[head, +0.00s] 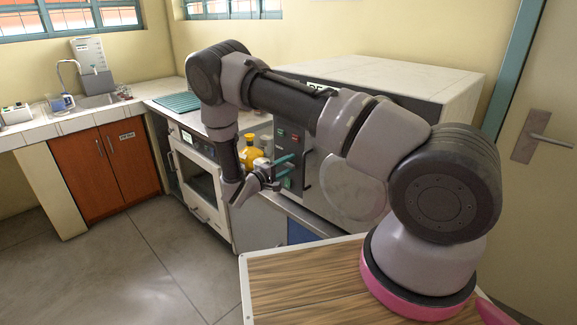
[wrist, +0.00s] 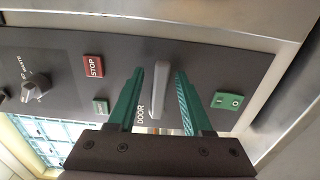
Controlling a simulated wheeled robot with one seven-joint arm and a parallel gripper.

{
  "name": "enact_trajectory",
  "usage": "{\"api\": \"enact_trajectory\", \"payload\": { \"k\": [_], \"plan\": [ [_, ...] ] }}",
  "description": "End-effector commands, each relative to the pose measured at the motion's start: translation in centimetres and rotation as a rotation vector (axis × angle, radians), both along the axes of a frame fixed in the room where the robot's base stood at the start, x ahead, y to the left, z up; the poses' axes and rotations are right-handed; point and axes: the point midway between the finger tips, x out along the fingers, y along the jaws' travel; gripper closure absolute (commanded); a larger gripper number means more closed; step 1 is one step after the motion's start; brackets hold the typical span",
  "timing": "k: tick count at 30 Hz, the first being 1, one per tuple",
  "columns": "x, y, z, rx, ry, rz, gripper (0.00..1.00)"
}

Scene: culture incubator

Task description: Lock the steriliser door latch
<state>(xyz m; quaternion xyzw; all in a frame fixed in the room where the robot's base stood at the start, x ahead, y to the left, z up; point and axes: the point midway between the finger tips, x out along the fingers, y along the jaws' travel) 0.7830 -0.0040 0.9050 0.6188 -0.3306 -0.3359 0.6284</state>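In the wrist view the panel (wrist: 215,65) carries a grey lever (wrist: 161,80) marked DOOR. My gripper (head: 292,169) is at the panel in the head view. In the wrist view its two green fingers (wrist: 160,73) are apart, one on each side of the lever, with a visible gap on both sides. I cannot tell how deep the fingers reach around it.
A red STOP button (wrist: 94,66), a green button (wrist: 101,106), a knob (wrist: 37,86) and a green switch plate (wrist: 227,100) are near the lever. A yellow bottle (head: 250,152) stands behind my gripper. The floor (head: 130,255) at the left is clear.

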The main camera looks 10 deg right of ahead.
Motion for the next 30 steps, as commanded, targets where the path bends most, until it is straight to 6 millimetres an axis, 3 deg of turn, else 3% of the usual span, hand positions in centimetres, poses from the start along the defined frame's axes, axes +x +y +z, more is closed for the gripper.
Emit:
{"api": "enact_trajectory", "payload": {
  "k": [7, 21, 30],
  "plan": [
    [-0.6, 1.1, 0.0, 0.000, 0.000, 0.003, 0.50],
    [-5.4, 8.1, 0.0, -0.001, -0.001, 0.002, 0.50],
    [-6.0, 9.0, 0.0, 0.000, 0.000, -0.001, 0.50]
  ]
}}
